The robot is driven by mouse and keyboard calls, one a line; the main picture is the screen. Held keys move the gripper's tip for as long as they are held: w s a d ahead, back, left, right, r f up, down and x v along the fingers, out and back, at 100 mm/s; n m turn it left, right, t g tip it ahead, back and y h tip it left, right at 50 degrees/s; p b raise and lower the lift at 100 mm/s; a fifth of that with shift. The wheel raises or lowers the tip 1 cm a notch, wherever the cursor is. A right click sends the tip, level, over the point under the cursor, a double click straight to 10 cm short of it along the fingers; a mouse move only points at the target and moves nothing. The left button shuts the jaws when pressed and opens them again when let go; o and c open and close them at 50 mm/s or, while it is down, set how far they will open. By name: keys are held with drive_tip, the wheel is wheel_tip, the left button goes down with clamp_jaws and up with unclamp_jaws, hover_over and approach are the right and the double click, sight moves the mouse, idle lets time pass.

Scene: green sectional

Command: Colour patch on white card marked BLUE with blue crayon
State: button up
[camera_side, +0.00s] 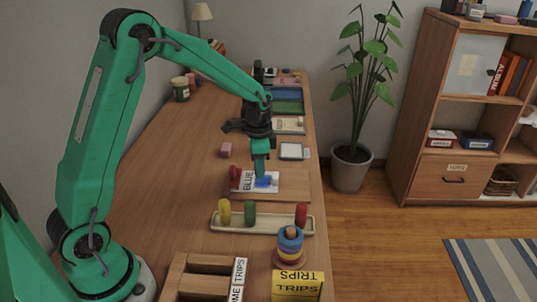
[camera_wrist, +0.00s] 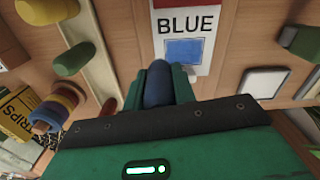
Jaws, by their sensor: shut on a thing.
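The white card (camera_wrist: 205,50) carries the word BLUE and a square blue patch (camera_wrist: 183,50) with a darker outline. In the side view the card (camera_side: 244,186) lies on a wooden board, the patch (camera_side: 269,181) towards its right. My gripper (camera_side: 260,172) points down over the patch. It is shut on the blue crayon (camera_wrist: 157,88), which shows between the green fingers in the wrist view. The crayon's lower end is at or just above the patch in the side view; I cannot tell if it touches.
A red piece (camera_side: 235,175) is at the card's left end. A pale tray (camera_side: 275,226) in front holds yellow, green and red crayons. A stacked ring toy (camera_side: 290,245) and a yellow TRIPS box (camera_side: 297,286) stand nearer. A pink block (camera_side: 226,150) and a grey-topped pad (camera_side: 291,151) lie behind.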

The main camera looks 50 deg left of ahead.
drive_tip(key=shift+r, duration=1.45)
